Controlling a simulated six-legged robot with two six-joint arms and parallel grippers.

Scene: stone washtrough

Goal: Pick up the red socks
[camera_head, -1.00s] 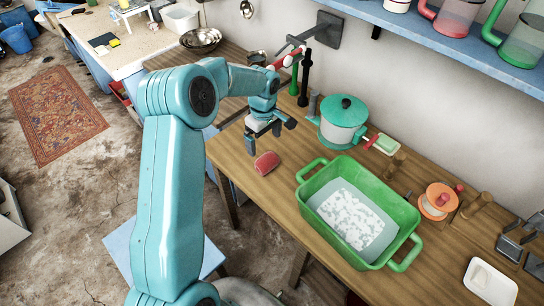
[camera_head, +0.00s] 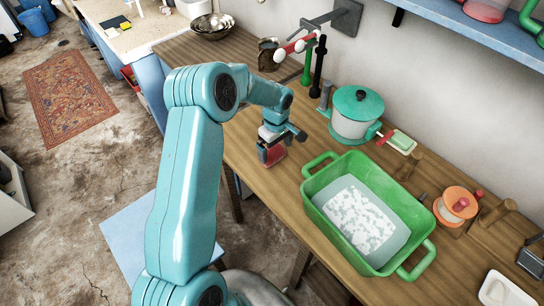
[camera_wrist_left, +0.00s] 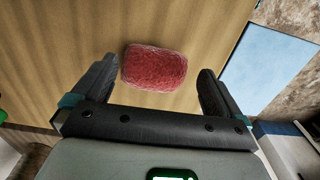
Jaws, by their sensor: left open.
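The red socks (camera_wrist_left: 154,67) are a rolled red bundle lying on the wooden counter. In the head view the red socks (camera_head: 273,155) are partly hidden by my left gripper (camera_head: 272,157), which is over them, pointing down. In the left wrist view my left gripper (camera_wrist_left: 155,85) is open, with one dark finger on each side of the bundle. The bundle sits nearer the left finger and a gap shows on the right. I cannot tell if the fingers reach down beside it. My right gripper is not in view.
A green tub (camera_head: 411,210) of water with white suds stands right of the socks. Behind it are a white pot with a green lid (camera_head: 357,112) and a soap dish (camera_head: 402,142). Bare wooden counter (camera_head: 240,135) lies left of the gripper.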

